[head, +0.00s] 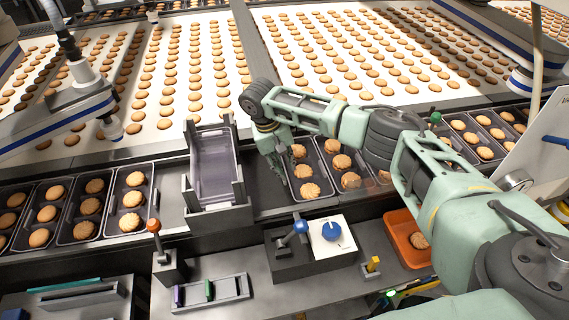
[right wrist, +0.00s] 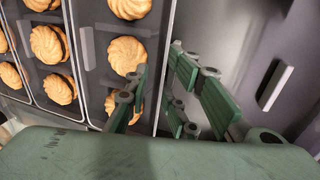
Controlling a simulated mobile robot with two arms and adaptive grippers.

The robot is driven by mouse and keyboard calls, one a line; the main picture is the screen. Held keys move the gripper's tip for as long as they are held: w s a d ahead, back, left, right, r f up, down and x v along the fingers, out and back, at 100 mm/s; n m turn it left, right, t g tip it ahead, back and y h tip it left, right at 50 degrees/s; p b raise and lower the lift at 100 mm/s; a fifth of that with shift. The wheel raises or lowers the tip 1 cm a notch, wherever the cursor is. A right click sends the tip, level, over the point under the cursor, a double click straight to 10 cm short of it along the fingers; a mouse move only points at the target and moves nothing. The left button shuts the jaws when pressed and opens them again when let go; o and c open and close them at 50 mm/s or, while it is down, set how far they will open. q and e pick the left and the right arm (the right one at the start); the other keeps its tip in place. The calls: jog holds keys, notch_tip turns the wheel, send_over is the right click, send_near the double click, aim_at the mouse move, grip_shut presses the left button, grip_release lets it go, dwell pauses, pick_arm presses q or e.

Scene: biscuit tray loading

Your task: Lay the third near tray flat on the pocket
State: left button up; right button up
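Dark trays, each with a single column of biscuits, stand in a row along the near side of the conveyor. My right gripper (head: 274,152) points down at the left long wall of the tray (head: 318,195) just right of the clear-tray holder. In the right wrist view my right gripper (right wrist: 160,88) has its fingers apart, one on each side of that tray's wall (right wrist: 168,45), with gaps visible. That tray lies flat with its biscuits (right wrist: 126,55) inside. I cannot tell which spot is the pocket. My left gripper is not in view.
A holder with clear empty trays (head: 213,165) stands left of my right gripper. Bare dark deck (head: 262,188) lies between them. In front are a blue-handled lever (head: 300,227), a blue knob (head: 331,232), a red-knobbed lever (head: 154,226) and an orange bin (head: 396,224).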

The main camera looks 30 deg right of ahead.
jog(key=b+v, duration=0.3)
jog(key=v, duration=1)
jog(key=shift+r, duration=0.2)
